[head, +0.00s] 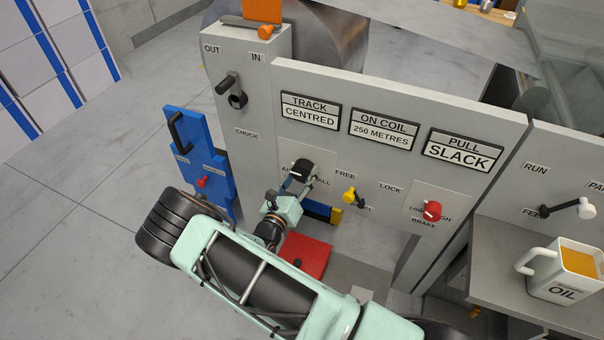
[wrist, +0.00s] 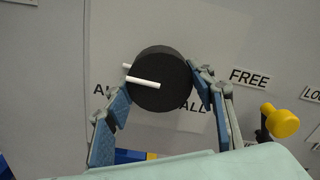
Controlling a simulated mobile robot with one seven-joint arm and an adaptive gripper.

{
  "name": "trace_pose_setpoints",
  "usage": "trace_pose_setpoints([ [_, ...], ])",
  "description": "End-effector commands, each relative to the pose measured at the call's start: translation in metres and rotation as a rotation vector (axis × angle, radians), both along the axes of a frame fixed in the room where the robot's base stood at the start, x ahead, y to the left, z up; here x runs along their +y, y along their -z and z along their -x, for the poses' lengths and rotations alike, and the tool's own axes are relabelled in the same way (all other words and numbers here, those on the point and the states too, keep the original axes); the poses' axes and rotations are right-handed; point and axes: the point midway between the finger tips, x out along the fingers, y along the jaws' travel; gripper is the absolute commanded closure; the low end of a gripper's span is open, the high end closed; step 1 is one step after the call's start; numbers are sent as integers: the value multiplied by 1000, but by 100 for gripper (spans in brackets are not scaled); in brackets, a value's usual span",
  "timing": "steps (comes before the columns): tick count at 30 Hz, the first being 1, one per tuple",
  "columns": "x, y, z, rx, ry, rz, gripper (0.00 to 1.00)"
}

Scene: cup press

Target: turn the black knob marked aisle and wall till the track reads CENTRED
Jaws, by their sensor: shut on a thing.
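The black knob (wrist: 163,79) has a white pointer line and sits on the grey panel between the partly covered aisle and wall labels. My gripper (wrist: 160,88) has one finger on each side of the knob and is shut on it. In the head view the knob (head: 302,171) shows just beyond my gripper (head: 297,186). The track display (head: 310,112) on the panel above reads CENTRED. In the wrist view the white line points left, slightly up.
Right of the knob are a yellow knob (head: 350,195) marked FREE and LOCK and a red brake knob (head: 432,210). Other displays read 250 METRES and SLACK (head: 459,156). A black chuck lever (head: 229,85) juts out upper left. An oil mug (head: 562,270) stands at right.

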Motion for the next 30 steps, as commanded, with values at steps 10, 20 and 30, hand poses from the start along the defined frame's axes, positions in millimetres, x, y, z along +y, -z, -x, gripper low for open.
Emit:
trace_pose_setpoints([
  [10,0,1,1,18,0,44,74],
  [20,0,1,1,18,0,43,42],
  [30,0,0,0,17,0,43,32],
])
